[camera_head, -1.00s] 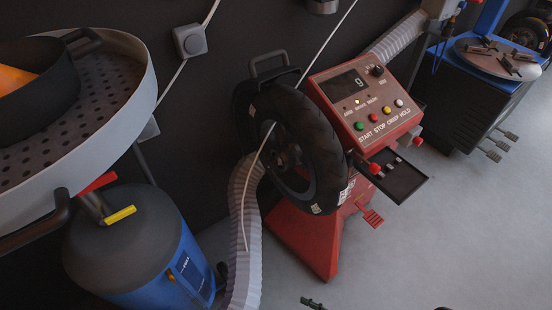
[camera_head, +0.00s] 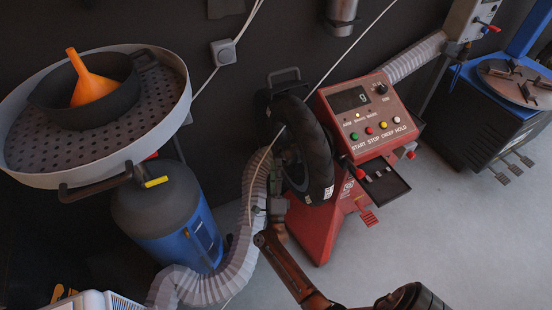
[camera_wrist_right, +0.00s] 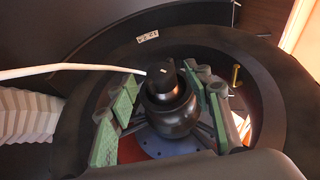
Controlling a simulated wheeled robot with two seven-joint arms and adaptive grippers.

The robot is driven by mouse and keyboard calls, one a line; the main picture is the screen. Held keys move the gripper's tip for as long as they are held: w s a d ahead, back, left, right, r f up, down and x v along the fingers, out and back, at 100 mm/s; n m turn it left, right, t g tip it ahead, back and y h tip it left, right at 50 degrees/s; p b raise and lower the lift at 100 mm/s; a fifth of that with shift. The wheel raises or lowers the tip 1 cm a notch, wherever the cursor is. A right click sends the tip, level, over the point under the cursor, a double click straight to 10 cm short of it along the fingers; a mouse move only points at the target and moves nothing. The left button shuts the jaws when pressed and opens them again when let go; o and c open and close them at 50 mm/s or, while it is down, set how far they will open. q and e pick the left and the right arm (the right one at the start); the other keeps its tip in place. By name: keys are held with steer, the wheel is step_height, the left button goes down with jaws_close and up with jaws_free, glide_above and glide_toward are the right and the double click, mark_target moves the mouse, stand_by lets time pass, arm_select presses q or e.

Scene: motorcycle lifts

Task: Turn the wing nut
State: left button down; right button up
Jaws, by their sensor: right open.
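The wing nut (camera_wrist_right: 172,115) appears as a black rounded hub piece around a short black shaft in the middle of the wheel, in the right wrist view. Its wings cannot be made out. In the head view the black-tyred wheel (camera_head: 318,150) stands upright on the red balancing machine, and my gripper and wrist cover part of its hub side. My right gripper (camera_wrist_right: 168,84) is open, with its green-padded fingers on either side of the hub piece and a visible gap at each side. It also shows in the head view (camera_head: 279,190). My left gripper is not in view.
A thin white cable (camera_wrist_right: 70,70) crosses in front of the wheel to the shaft. The red machine's control panel (camera_head: 367,112) and small tray (camera_head: 388,188) are right of the wheel. A ribbed hose (camera_head: 257,190) and blue drum (camera_head: 180,235) are left.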

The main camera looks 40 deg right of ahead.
steer(key=shift+x, duration=1.75)
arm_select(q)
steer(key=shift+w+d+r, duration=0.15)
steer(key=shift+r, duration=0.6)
arm_select(e)
steer(key=shift+a, duration=0.1)
steer(key=c, duration=1.2)
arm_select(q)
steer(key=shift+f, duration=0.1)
